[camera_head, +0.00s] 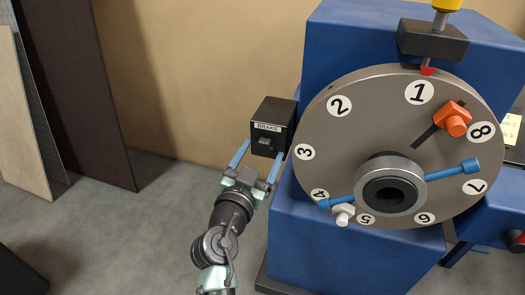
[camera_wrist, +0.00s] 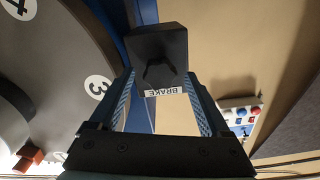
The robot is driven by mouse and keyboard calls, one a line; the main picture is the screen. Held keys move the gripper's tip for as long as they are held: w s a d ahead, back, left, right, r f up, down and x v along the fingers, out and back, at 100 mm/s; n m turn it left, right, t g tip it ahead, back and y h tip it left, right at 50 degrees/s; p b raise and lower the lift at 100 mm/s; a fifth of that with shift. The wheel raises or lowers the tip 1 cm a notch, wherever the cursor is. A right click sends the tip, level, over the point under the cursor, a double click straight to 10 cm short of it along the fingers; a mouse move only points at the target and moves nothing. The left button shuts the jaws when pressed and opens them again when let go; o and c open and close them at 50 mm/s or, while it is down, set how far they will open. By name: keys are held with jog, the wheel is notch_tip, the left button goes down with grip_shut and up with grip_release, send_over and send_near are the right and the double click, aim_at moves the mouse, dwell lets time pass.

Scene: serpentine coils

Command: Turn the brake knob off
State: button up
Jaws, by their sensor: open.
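The black brake box (camera_head: 278,112) stands at the left side of the blue machine, with a white BRAKE label on its front. A small dark knob (camera_head: 264,142) sits below the label. In the wrist view the knob (camera_wrist: 159,72) is a dark many-sided shape on the box (camera_wrist: 158,38), and the label reads upside down. My gripper (camera_head: 258,161) is open, its blue fingers spread to either side of the box front. In the wrist view the knob lies between the fingers (camera_wrist: 160,82), with clear gaps on both sides. I see no contact with the knob.
A large grey numbered disc (camera_head: 335,135) on the blue machine (camera_head: 340,45) is close to the right of my gripper. It carries an orange block (camera_head: 456,119) and a blue bar (camera_head: 440,173). Tall panels (camera_head: 85,90) lean at the left. The floor between is clear.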

jog(key=shift+w+d, duration=0.25)
jog(key=shift+w, duration=0.35)
grip_shut()
